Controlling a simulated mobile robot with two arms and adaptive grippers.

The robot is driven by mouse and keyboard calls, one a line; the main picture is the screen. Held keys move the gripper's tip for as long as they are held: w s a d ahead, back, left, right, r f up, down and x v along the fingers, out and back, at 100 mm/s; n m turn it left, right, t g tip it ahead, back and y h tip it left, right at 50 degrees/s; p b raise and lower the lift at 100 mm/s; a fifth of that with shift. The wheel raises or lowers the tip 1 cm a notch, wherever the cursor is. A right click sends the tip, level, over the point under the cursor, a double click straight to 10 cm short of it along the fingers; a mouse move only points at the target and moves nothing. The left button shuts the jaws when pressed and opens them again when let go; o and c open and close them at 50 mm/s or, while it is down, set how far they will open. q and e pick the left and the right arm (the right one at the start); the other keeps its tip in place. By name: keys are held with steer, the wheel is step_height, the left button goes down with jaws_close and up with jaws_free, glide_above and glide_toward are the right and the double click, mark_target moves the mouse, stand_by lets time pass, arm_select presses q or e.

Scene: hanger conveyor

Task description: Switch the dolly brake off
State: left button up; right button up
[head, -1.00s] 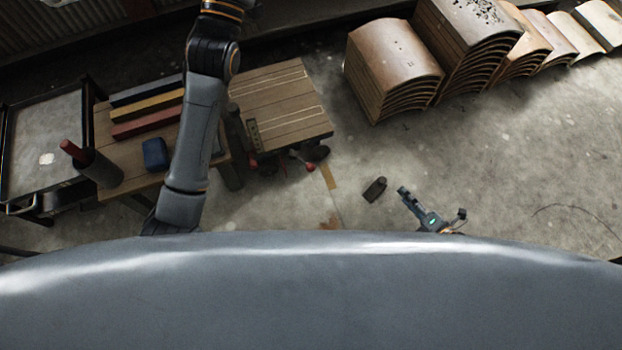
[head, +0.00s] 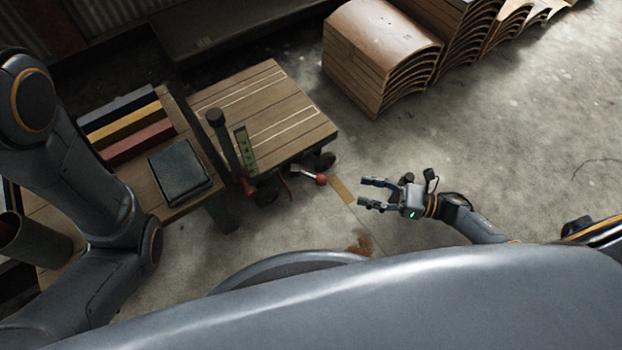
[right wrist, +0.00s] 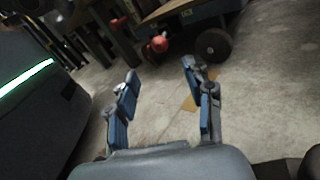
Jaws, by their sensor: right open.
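The dolly (head: 295,128) is a low wooden platform with white lines on its deck, beyond my base. A brake lever with a red ball knob (head: 321,180) sticks out at its near right corner, by a dark wheel. The red knob also shows in the right wrist view (right wrist: 159,44), left of the wheel (right wrist: 213,45). My right gripper (head: 364,192) is open and empty, pointing left, a short way right of the knob. Its two blue-padded fingers (right wrist: 160,72) are apart, with the knob beyond them. My left arm shows at the left, but its gripper is out of view.
A wooden table (head: 184,115) with colored bars and a dark flat box (head: 180,171) stands left of the dolly. A dark upright post (head: 223,138) rises between them. Curved wooden panels (head: 385,45) are stacked behind. The floor right of the dolly is clear.

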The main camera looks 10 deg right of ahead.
mark_target(322, 181)
steer(key=b+x, duration=0.3)
steer(key=x, duration=0.9)
steer(key=shift+w+a, duration=0.1)
steer(key=shift+a, duration=0.15)
jaws_close()
